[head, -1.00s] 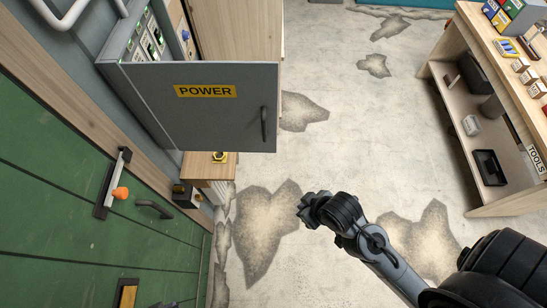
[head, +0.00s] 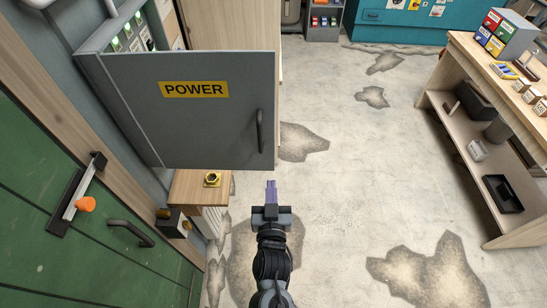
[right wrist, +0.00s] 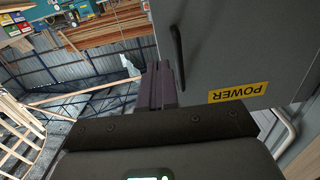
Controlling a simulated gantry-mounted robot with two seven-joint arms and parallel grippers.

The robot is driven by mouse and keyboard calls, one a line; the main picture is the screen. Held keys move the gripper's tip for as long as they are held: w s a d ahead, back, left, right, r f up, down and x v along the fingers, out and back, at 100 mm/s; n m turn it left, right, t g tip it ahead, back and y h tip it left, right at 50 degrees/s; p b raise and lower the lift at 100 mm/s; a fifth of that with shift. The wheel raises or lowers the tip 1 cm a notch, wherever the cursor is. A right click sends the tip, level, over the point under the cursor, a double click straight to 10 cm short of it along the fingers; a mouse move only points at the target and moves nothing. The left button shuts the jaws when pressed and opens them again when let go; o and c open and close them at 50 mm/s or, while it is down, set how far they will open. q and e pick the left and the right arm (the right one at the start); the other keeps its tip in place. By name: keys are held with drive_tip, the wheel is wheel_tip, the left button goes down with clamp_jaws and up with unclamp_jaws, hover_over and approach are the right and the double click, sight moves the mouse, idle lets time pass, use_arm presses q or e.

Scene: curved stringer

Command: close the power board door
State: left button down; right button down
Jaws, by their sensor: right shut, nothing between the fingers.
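The grey power board door (head: 200,125) stands open, with a yellow POWER label and a dark handle (head: 260,130) near its right edge. Behind it at upper left, part of the power board (head: 128,35) shows its switches. My right gripper (head: 271,186) is shut and empty, just below the door's lower right corner in the head view. In the right wrist view its fingers (right wrist: 158,85) point toward the door (right wrist: 235,50), close to the handle side. I cannot tell whether they touch it. My left gripper is not in view.
A green door (head: 70,220) with an orange-knobbed latch (head: 85,204) is at left. A small wooden shelf (head: 195,190) with a brass nut sits under the power door. A wooden workbench (head: 490,130) stands at right. The floor between is clear.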

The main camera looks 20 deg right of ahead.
drive_tip(key=p, duration=0.2)
approach(272, 140)
drive_tip(key=shift+h, duration=0.4)
drive_tip(key=x, duration=0.5)
drive_tip(key=shift+w+a, duration=0.15)
drive_tip(key=shift+w, duration=0.35)
drive_tip(key=shift+w+d, duration=0.25)
drive_tip(key=shift+w, duration=0.2)
drive_tip(key=shift+d, duration=0.1)
